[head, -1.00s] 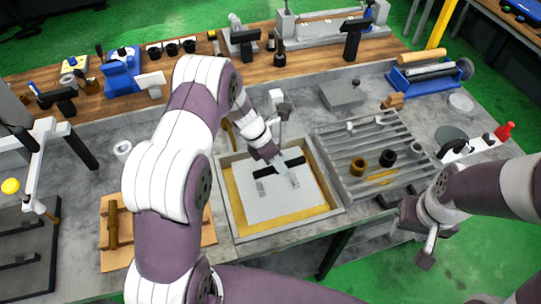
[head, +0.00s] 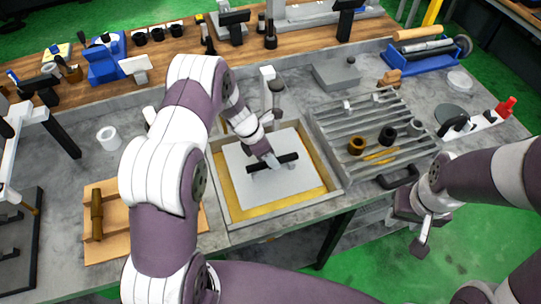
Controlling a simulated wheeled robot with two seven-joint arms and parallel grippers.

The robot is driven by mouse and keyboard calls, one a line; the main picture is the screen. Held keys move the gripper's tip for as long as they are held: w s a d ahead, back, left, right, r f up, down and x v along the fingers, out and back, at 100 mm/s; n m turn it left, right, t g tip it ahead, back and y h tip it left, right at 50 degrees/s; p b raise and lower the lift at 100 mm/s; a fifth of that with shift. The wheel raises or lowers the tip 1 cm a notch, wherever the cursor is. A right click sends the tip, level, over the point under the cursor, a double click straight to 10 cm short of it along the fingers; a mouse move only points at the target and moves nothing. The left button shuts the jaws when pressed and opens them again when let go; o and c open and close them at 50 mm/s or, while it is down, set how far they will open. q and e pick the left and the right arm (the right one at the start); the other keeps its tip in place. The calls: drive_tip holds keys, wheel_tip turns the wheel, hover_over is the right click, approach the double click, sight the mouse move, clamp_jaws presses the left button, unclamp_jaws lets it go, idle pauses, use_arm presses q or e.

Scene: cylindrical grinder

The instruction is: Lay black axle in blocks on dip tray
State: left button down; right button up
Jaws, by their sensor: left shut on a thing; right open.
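The black axle (head: 287,159) is a short dark bar over the pale plate of the dip tray (head: 283,219), which has a grey rim and a yellow inner border. My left gripper (head: 269,160) comes down from above and is shut on the axle near its middle. The blocks under the axle are mostly hidden by it and the gripper; I cannot tell whether the axle touches them. My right gripper (head: 421,232) is open and empty at the right, in front of the bench edge and away from the tray.
A slatted grey rack (head: 335,137) with several small rings stands right of the tray. A wooden board with a brown rod (head: 97,215) lies to the left. A white ring (head: 108,138) stands behind that board. A blue holder with rollers (head: 425,60) is at the back right.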

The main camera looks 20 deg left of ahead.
use_arm(q)
drive_tip(key=shift+r, duration=0.1)
idle(0.3)
drive_tip(key=c, duration=0.7)
unclamp_jaws()
drive_tip(key=shift+s, duration=0.1)
drive_tip(key=b+v, duration=0.2)
drive_tip(key=v, duration=1)
drive_tip(key=shift+r+b, duration=0.3)
drive_tip(key=shift+b, duration=0.05)
drive_tip(key=shift+a, duration=0.1)
